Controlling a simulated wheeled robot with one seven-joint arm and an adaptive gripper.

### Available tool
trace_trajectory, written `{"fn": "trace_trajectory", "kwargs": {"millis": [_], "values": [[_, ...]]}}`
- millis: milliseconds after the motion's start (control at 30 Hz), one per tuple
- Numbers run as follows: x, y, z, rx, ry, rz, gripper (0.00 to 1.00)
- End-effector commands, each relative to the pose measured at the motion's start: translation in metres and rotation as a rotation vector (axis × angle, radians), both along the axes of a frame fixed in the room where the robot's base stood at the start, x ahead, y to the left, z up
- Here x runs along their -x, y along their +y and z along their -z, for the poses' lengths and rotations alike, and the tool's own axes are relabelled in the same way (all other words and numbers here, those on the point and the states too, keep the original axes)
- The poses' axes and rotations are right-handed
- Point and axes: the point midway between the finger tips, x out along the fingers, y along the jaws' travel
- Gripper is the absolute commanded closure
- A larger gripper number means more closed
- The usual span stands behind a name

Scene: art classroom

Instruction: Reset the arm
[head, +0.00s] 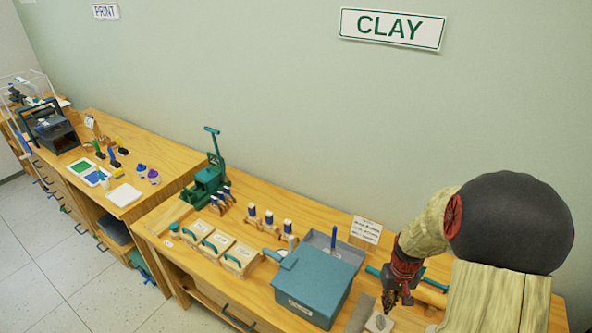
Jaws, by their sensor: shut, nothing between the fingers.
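My arm comes in from the right in the head view, bent at a large dark joint. My gripper (389,301) points down over the right part of the clay table (160,247). It is shut and holds nothing. A small pale block with a grey oval piece (379,322) lies just below the fingertips. I cannot tell whether the fingertips touch it. The arm hides part of the table's right end.
A blue-grey lidded box (318,282) stands left of my gripper, with a grey tray (345,252) behind it. A rolling pin (432,296) lies close on the right. Wooden boxes (213,245) and a green press (206,182) stand farther left.

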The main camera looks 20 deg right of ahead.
Motion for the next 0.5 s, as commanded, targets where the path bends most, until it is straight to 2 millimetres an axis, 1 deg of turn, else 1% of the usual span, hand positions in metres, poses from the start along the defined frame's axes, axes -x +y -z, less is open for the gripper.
{"fn": "trace_trajectory", "kwargs": {"millis": [67, 133, 200, 267, 300, 333, 500], "values": [[0.000, 0.000, 0.000, 0.000, 0.001, 0.008, 1.00], [0.006, 0.004, 0.000, -0.014, 0.022, 0.033, 1.00], [0.019, 0.013, 0.003, -0.034, 0.055, 0.054, 1.00], [0.033, 0.022, -0.002, -0.052, 0.085, 0.081, 1.00], [0.040, 0.027, -0.015, -0.055, 0.092, 0.100, 1.00], [0.042, 0.033, -0.025, -0.053, 0.092, 0.105, 1.00], [0.046, 0.065, -0.077, -0.025, 0.050, 0.086, 1.00]]}}
